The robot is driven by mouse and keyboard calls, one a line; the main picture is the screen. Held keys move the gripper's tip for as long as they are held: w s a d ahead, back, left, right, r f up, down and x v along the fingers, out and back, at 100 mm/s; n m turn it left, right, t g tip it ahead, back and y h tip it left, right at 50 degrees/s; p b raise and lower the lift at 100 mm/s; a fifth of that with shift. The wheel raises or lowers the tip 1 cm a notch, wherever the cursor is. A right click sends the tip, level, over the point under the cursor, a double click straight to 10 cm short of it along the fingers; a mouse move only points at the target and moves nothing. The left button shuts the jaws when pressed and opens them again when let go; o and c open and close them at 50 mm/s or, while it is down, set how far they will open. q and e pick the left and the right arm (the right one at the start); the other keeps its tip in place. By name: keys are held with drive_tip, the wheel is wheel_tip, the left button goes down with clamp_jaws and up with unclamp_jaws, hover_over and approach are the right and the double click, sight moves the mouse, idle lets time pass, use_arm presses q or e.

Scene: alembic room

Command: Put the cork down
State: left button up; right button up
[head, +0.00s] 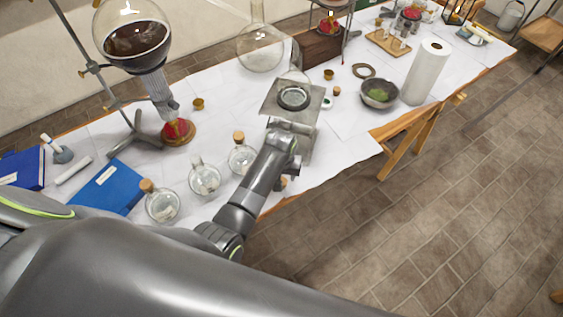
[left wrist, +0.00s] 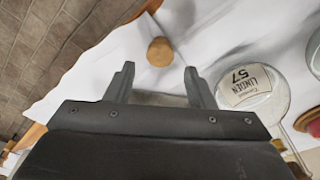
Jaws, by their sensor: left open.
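The cork (left wrist: 160,50) is a round brown piece. In the left wrist view it lies over the white cloth, in line with the gap between my left fingertips, with clear space on each side. My left gripper (left wrist: 159,68) is open, its two dark fingers apart and not touching the cork. In the head view my left wrist hangs over the table's front edge and hides the fingers; a small brown piece (head: 281,183), probably this cork, shows beside it. My right gripper is not in view.
Flasks with cork stoppers (head: 242,155) stand left of my arm; one labelled LINDEN 57 (left wrist: 250,88) is close to the right finger in the wrist view. A bowl (head: 380,94) and paper roll (head: 427,72) stand right.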

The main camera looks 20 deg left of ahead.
use_arm(q)
wheel_tip(320, 180, up, 11)
drive_tip(key=s, duration=0.1)
drive_tip(key=shift+s+d, duration=0.15)
drive_tip(key=shift+s, duration=0.25)
idle(0.4)
